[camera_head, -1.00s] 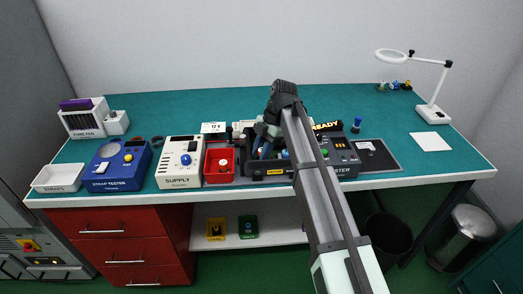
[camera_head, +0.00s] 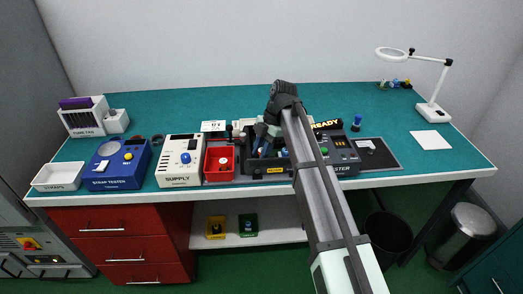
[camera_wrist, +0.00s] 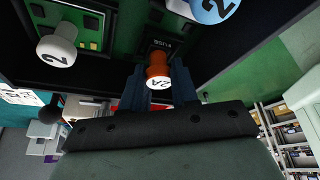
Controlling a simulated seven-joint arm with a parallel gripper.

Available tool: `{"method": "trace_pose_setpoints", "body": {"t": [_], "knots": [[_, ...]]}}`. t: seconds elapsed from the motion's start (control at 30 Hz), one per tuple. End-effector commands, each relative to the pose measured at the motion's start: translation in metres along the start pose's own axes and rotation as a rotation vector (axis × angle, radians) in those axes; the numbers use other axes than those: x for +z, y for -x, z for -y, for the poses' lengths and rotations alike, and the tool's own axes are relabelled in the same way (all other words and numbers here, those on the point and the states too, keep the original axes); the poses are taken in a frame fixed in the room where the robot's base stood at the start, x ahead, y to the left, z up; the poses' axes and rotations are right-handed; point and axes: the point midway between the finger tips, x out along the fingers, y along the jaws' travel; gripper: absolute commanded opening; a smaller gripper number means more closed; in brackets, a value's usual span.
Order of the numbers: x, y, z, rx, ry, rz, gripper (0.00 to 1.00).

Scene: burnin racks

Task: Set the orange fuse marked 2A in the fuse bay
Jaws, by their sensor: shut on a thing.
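The orange fuse (camera_wrist: 157,70), with a white end marked 2A, is between the two blue-grey fingers of my gripper (camera_wrist: 160,90) in the wrist view. My gripper is shut on it. The fuse's far end is at the dark fuse bay (camera_wrist: 159,44), labelled FUSE, on a green board. I cannot tell how deep the fuse sits in it. In the head view my gripper (camera_head: 262,146) is low over the black tester unit (camera_head: 345,158), and my arm hides the fuse and much of the unit.
In the wrist view a white round part marked 2 (camera_wrist: 56,50) and a blue one marked 2 (camera_wrist: 214,8) stand near the bay. A red tray (camera_head: 220,162) and the supply box (camera_head: 180,162) stand left of the tester. The back of the bench is largely clear.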

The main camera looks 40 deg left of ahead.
Motion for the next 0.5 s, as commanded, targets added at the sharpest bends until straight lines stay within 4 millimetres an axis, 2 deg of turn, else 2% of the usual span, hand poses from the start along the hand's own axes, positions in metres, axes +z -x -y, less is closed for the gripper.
{"method": "trace_pose_setpoints", "body": {"t": [0.4, 0.43, 0.5], "knots": [[0.0007, -0.0011, 0.0000, 0.000, 0.000, 0.000, 0.00], [0.0007, -0.0011, 0.0000, 0.000, 0.000, 0.000, 0.29], [0.0006, -0.0011, 0.0000, 0.000, 0.000, 0.000, 0.36]]}}
